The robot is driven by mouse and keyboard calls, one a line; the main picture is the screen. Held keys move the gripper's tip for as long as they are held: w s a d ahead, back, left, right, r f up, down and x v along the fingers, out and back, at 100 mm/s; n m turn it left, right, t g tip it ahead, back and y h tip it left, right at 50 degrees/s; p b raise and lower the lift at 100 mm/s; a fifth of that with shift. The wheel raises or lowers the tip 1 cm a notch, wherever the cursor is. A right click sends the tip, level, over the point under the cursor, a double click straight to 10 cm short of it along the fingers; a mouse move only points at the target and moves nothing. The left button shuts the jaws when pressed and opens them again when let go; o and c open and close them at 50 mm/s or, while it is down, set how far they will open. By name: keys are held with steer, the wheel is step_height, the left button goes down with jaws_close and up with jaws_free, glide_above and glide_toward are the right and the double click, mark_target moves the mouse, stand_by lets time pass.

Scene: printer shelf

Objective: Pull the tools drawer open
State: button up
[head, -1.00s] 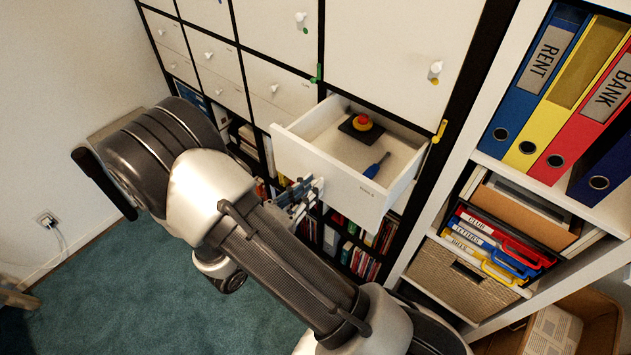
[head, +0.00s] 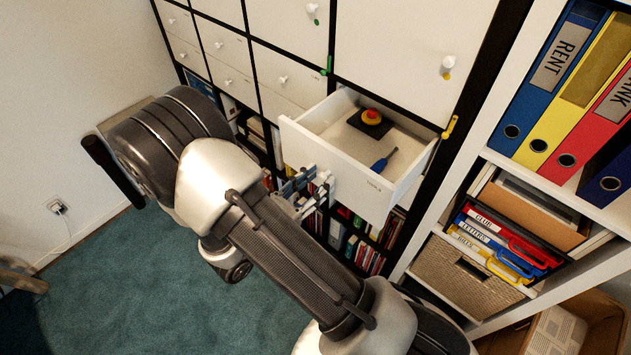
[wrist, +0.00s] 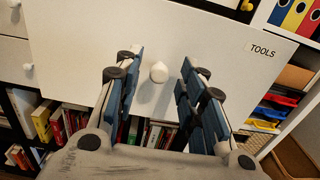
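The tools drawer (head: 345,172) stands pulled out of the white cabinet, its inside visible in the head view. In the wrist view its white front (wrist: 110,40) carries a label (wrist: 263,49) reading TOOLS and a round white knob (wrist: 159,72). A red-and-yellow button on a black base (head: 371,118) and a blue-handled tool (head: 381,162) lie inside the drawer. My gripper (wrist: 160,78) is open in front of the drawer front. The knob shows between its spread blue fingers, with a visible gap on both sides. In the head view my gripper (head: 303,192) is partly hidden by my arm.
Closed white drawers and doors with knobs surround the open drawer. Books (head: 362,255) fill the shelf below it. To the right a white shelf holds ring binders (head: 555,85) and a woven basket (head: 455,278). Green carpet (head: 130,290) lies free at lower left.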

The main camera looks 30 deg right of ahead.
steer(key=v, duration=1.2)
steer(key=shift+c, duration=0.2)
